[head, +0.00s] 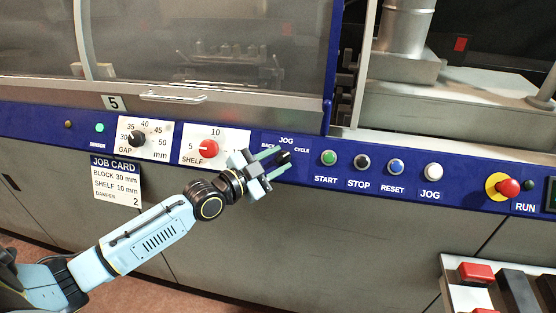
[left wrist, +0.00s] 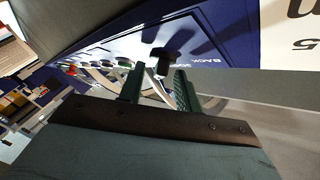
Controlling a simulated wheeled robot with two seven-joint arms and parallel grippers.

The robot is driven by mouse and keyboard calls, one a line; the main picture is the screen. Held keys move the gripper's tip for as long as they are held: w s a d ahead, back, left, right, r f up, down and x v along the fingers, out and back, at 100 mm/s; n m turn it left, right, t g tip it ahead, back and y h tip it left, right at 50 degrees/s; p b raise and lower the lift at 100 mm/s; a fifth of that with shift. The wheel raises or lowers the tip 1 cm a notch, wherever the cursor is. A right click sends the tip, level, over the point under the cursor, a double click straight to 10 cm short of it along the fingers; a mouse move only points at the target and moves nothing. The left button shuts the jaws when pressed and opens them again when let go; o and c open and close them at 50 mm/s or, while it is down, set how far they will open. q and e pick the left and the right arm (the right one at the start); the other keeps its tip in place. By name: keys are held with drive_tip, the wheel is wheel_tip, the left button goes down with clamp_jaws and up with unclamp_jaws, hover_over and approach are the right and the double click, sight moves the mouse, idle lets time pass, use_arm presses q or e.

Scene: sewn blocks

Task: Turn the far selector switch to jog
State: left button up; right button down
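The selector switch (head: 284,157) is a small black knob on the blue panel, under the labels BACK, JOG and CYCLE. In the left wrist view the black knob (left wrist: 163,62) stands out from the panel, at the gap between my fingertips. My left gripper (head: 287,160) is open, with one green finger above the knob and one below it. In the left wrist view the fingers of my left gripper (left wrist: 159,72) are apart with nothing clamped. I cannot tell whether they touch the knob or which way it points. My right gripper is not in view.
Left of the switch are the red SHELF dial (head: 208,148) and the black GAP dial (head: 137,139). To its right are START (head: 329,158), STOP, RESET and JOG buttons and a red mushroom button (head: 508,188). A job card (head: 117,181) hangs below the panel.

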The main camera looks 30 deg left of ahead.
use_arm(q)
drive_tip(key=shift+w+d, duration=0.15)
drive_tip(key=shift+w, duration=0.25)
drive_tip(key=c, duration=0.6)
drive_tip(key=shift+s+d+n+t+y+p, duration=0.1)
drive_tip(key=shift+n+t+y+p, duration=0.4)
drive_tip(key=shift+n+p, duration=0.45)
drive_tip(key=n+t+y+p, duration=0.1)
drive_tip(key=n+y+p, duration=0.1)
drive_tip(key=n, duration=0.1)
drive_tip(key=shift+d+y, duration=0.15)
drive_tip(key=shift+y, duration=0.25)
drive_tip(key=n+t+y+p, duration=0.1)
drive_tip(key=n+y+p, duration=0.1)
drive_tip(key=n+y, duration=0.1)
drive_tip(key=shift+d+n, duration=0.15)
drive_tip(key=shift+n, duration=0.3)
drive_tip(key=shift+d+f+n+y+p, duration=0.15)
drive_tip(key=shift+n+y+p, duration=0.55)
drive_tip(key=shift+n+y, duration=1.85)
drive_tip(key=shift+n, duration=0.35)
